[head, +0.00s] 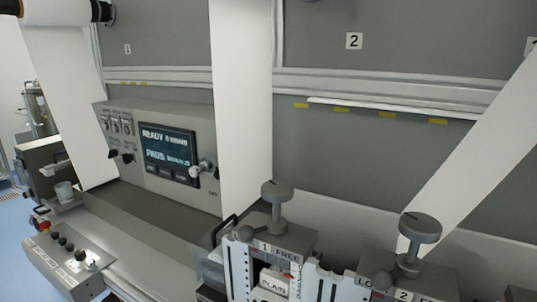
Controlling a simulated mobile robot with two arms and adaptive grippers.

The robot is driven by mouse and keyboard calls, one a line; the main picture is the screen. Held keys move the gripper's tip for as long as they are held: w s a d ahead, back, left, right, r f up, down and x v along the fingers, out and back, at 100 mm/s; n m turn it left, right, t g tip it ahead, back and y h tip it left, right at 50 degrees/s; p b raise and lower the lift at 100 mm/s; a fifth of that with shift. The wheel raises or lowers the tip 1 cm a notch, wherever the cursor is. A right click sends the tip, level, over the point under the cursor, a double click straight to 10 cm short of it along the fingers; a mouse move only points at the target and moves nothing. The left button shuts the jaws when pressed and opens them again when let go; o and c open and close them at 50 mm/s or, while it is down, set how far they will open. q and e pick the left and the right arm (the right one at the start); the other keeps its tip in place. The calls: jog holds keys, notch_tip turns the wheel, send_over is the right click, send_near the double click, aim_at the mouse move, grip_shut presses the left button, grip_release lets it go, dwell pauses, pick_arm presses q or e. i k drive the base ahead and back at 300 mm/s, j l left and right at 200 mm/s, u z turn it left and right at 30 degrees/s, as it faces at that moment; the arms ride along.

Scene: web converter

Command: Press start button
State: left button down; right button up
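A control box (68,262) with a sloping top is at the lower left. It carries a row of small black knobs or buttons (62,241) and a larger pale-rimmed control (81,256). The labels are too small to read, so I cannot tell which control is the start button. A console (120,165) behind has a lit screen (168,153) reading "READY" and "PADS", with several switches beside it. Neither of my grippers is in view.
White web strips (243,100) hang in front of the grey panels, another on the right (470,150). Clamp units with grey knobs (273,193) and (420,228) stand at the lower right. Blue floor (14,235) shows at far left.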

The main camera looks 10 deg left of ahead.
aim_at(55, 236)
jog(key=u, duration=1.55)
